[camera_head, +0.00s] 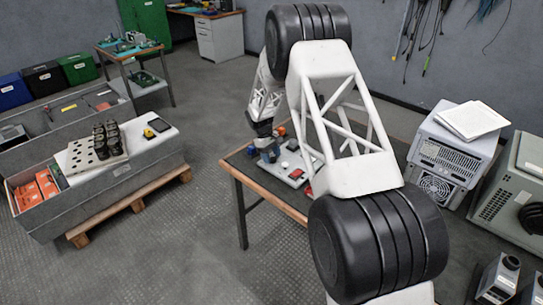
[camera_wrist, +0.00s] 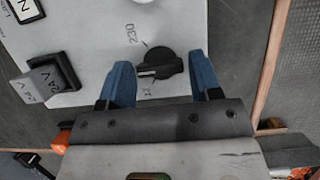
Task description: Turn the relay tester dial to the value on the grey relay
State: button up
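The dial (camera_wrist: 158,66) is a black knob on a light grey panel (camera_wrist: 95,35) in the wrist view. A pale mark on it points left. "230" is printed at its upper left; another marking below it is unclear. The grey relay (camera_wrist: 45,82) sits in a black socket at the left and reads "24 V". My gripper (camera_wrist: 162,70) has blue fingers, open, one on each side of the dial with gaps visible. In the head view, my gripper (camera_head: 268,148) is over the panel (camera_head: 296,165) on the table, and the dial is not discernible.
A black-framed label (camera_wrist: 25,9) with "N" is above the relay. An orange thing (camera_wrist: 62,140) is by my gripper's left side. The table (camera_head: 240,165) has a wooden edge. A grey crate (camera_head: 100,190) with parts stands left; a grey machine (camera_head: 445,155) stands right.

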jog(key=shift+o, duration=1.3)
jog(key=v, duration=0.8)
